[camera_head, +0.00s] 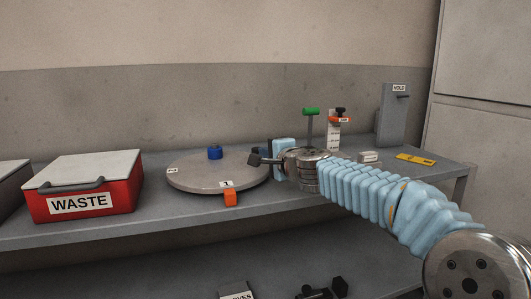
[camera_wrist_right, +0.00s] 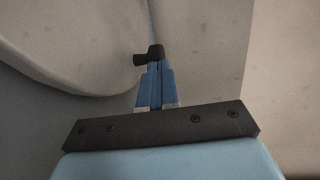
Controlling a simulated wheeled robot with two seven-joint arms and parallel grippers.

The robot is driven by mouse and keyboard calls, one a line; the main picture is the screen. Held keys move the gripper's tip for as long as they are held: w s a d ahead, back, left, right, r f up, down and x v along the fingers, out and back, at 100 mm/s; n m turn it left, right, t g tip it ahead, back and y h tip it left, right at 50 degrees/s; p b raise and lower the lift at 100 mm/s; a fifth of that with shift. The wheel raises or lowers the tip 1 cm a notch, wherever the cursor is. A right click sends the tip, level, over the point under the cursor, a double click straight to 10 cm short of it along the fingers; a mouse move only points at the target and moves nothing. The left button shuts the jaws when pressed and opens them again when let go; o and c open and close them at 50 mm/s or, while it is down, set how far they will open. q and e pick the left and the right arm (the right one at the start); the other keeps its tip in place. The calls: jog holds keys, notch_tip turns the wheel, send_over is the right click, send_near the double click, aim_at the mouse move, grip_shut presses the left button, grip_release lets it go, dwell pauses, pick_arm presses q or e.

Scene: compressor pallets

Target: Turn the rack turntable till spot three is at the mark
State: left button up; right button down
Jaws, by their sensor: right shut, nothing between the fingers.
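The rack turntable (camera_head: 205,178) is a round grey disc on the shelf, with a blue piece (camera_head: 215,152) standing at its far side. A small label (camera_head: 227,184) at its front rim appears to read 1. Another label (camera_head: 172,170) at the left rim is too small to read. An orange block (camera_head: 231,198) sits at the front edge, just below the front label. My right gripper (camera_head: 256,160) is shut and empty at the disc's right rim; contact cannot be told. In the wrist view its closed fingers (camera_wrist_right: 148,56) are beside the disc (camera_wrist_right: 65,50). My left gripper is out of view.
A red WASTE box (camera_head: 115,200) with a pale lid stands left of the disc. A green-topped post (camera_head: 311,118), a grey HOLD stand (camera_head: 391,120) and a yellow tool (camera_head: 415,159) are at the right. Bare shelf lies between box and disc.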

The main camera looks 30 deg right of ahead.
jog(key=shift+w, duration=0.4)
jog(key=shift+w+d, duration=0.15)
jog(key=shift+w+d+f+n+y, duration=0.1)
jog(key=shift+w+d+n+y, duration=0.1)
jog(key=shift+w+n+y, duration=0.3)
jog(key=shift+w+d+n+y, duration=0.2)
jog(key=shift+n+y, duration=0.1)
jog(key=shift+y, duration=0.4)
jog(key=shift+w+d+n+y, duration=0.3)
jog(key=shift+w+n+y, duration=0.45)
jog(key=shift+y, duration=0.25)
jog(key=shift+w+d+n+g+y, duration=0.2)
jog(key=shift+w+n+g+y, duration=0.1)
jog(key=shift+w+n+y, duration=0.3)
jog(key=shift+w+d+n+g+y+p, duration=0.1)
jog(key=shift+w+n+g+y+p, duration=0.2)
jog(key=shift+w+n+y+p, duration=0.4)
jog(key=shift+w+n+g+y+p, duration=0.3)
jog(key=shift+w+y+p, duration=0.15)
jog(key=shift+y, duration=0.45)
jog(key=shift+w+p, duration=0.5)
jog(key=shift+w, duration=0.2)
